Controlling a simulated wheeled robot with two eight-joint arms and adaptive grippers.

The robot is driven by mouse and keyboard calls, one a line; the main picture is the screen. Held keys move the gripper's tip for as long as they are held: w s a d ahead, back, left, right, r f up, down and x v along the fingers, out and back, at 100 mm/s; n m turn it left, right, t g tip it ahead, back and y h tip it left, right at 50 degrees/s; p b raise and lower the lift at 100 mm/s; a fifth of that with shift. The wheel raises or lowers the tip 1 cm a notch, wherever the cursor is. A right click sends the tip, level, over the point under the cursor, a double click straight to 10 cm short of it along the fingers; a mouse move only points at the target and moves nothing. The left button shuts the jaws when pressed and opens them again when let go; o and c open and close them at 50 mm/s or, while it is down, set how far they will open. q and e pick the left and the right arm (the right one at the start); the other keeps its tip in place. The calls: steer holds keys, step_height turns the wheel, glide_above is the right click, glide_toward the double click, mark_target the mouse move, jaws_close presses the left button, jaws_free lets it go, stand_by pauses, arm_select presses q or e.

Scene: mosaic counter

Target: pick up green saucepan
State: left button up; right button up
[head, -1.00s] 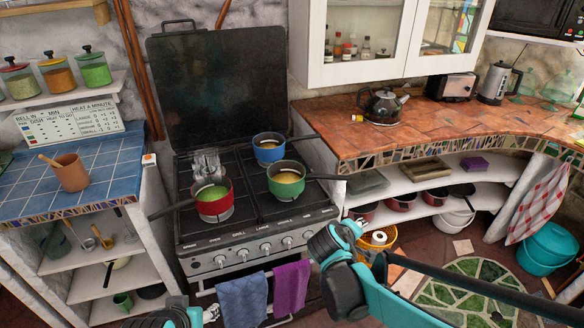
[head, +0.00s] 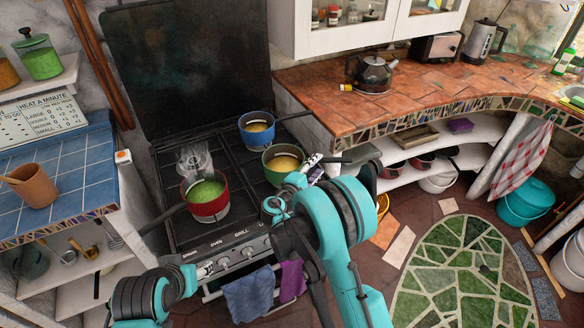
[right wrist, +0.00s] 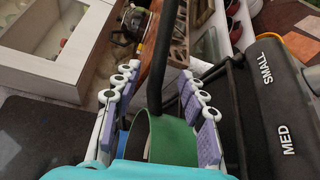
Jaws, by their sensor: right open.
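The green saucepan (head: 270,168) holds yellowish food and sits on the stove's right front burner, its dark handle (head: 358,155) pointing right. My right gripper (head: 306,172) is at the pan's right side and partly covers it. In the right wrist view, the green pan wall (right wrist: 175,138) shows low between my right gripper's (right wrist: 160,88) parted fingers, and the black handle runs up between them without visible contact. My left gripper (head: 203,270) is low in front of the stove, small and partly hidden, so its jaw state is unclear.
A blue saucepan (head: 257,128) stands behind the green one. A red saucepan (head: 207,206) with green contents is at front left. The raised stove lid (head: 185,70) stands behind. A kettle (head: 372,73) is on the tiled counter (head: 425,85) to the right.

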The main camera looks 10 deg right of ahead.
mark_target(321, 161)
steer(key=b+x, duration=0.1)
steer(key=x, duration=0.3)
steer(key=shift+w+d, duration=0.15)
steer(key=shift+d, duration=0.1)
steer(key=shift+r, duration=0.1)
jaws_close()
steer(key=shift+r, duration=0.1)
